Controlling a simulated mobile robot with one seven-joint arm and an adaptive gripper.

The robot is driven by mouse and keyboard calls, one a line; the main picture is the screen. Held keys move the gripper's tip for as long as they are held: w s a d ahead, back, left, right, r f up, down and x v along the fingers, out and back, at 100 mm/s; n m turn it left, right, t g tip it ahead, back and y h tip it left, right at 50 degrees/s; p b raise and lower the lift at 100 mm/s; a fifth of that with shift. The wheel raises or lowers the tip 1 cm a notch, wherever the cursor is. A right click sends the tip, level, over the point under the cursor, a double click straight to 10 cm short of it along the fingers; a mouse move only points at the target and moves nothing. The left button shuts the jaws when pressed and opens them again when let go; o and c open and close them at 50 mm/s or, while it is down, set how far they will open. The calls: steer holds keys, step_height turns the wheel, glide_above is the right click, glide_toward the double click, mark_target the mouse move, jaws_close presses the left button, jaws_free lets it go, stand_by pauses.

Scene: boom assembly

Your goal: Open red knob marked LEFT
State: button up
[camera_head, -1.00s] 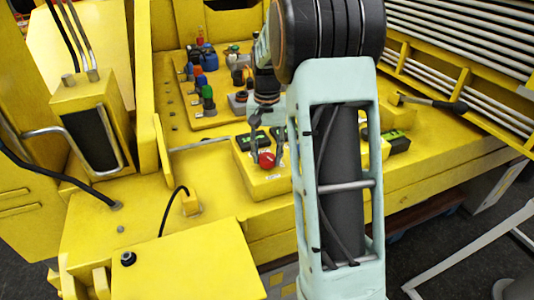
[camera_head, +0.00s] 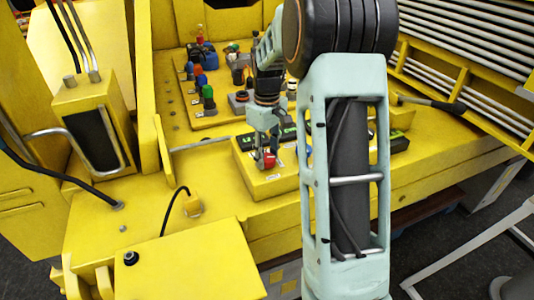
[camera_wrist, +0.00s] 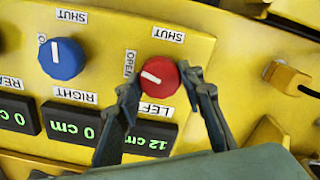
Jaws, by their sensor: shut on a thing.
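The red knob (camera_wrist: 160,76) sits on the yellow control box beside labels reading LEFT, OPEN and SHUT. Its white mark points roughly left in the wrist view, towards the OPEN label (camera_wrist: 130,62). My gripper (camera_wrist: 160,80) is shut on the knob, with one finger on each side. The display (camera_wrist: 150,138) by the LEFT label reads 12 cm. In the head view my gripper (camera_head: 265,152) is down at the box, and part of the red knob (camera_head: 268,160) shows at its fingertips.
A blue knob (camera_wrist: 62,58) with a RIGHT label (camera_wrist: 76,95) is beside the red one; its display (camera_wrist: 88,122) reads 0 cm. A panel of coloured buttons (camera_head: 208,95) stands behind the box. A yellow cable connector (camera_wrist: 288,76) lies to the right in the wrist view.

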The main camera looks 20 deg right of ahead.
mark_target(268, 157)
steer(key=shift+n, duration=1.7)
steer(key=o, duration=1.2)
steer(key=shift+c, duration=0.2)
steer(key=shift+r, duration=0.1)
step_height(268, 157, up, 12)
steer(key=shift+d, duration=0.1)
